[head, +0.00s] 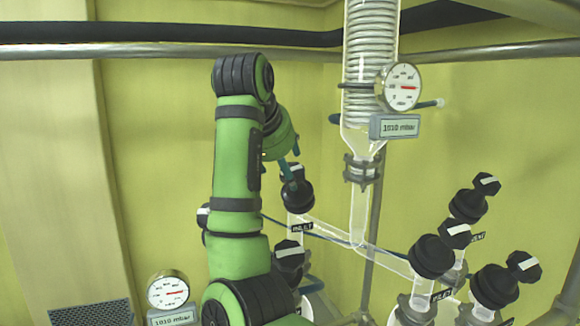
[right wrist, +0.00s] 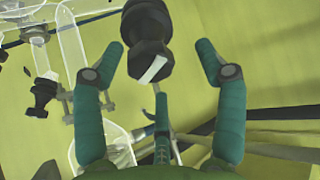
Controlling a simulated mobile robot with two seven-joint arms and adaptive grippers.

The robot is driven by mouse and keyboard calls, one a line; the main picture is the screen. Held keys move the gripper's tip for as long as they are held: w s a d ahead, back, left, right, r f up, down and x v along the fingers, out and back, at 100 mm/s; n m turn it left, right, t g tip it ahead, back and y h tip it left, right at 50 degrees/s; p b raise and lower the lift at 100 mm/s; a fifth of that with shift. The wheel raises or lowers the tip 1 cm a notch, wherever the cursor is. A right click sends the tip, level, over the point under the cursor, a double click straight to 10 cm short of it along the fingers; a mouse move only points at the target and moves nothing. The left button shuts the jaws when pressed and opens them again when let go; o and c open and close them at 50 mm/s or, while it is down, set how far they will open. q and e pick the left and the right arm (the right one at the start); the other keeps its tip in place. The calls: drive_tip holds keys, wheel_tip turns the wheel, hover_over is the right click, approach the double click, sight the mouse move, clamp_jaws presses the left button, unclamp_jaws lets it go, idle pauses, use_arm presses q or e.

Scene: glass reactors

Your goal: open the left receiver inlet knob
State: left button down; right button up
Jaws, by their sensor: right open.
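In the right wrist view a black knob (right wrist: 147,40) with a white mark lies between the spread fingertips of my right gripper (right wrist: 159,48), nearer the left finger. The fingers stand apart from it with visible gaps. My left gripper is not in view.
Other black knobs stand below (head: 289,255) and to the right (head: 432,256). A glass coil condenser (head: 370,60) with a pressure gauge (head: 400,86) hangs above right. Another gauge (head: 168,291) is at lower left. Glass tubes and a metal rod run close by.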

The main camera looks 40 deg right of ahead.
drive_tip(key=shift+w+d+f+p, duration=0.15)
drive_tip(key=shift+d+f+p, duration=0.35)
drive_tip(key=shift+d, duration=0.55)
drive_tip(key=shift+d+f, duration=0.2)
drive_tip(key=shift+d, duration=0.05)
drive_tip(key=shift+s+f, duration=0.1)
drive_tip(key=shift+s, duration=0.1)
drive_tip(key=shift+w+a, duration=0.1)
drive_tip(key=shift+a, duration=0.1)
drive_tip(key=shift+w, duration=0.15)
drive_tip(key=c, duration=1)
drive_tip(key=shift+d, duration=0.1)
drive_tip(key=shift+c, duration=0.6)
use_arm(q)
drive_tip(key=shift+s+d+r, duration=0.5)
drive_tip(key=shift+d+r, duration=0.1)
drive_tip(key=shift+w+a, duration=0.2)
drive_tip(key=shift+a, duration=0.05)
use_arm(e)
drive_tip(key=shift+n, duration=0.3)
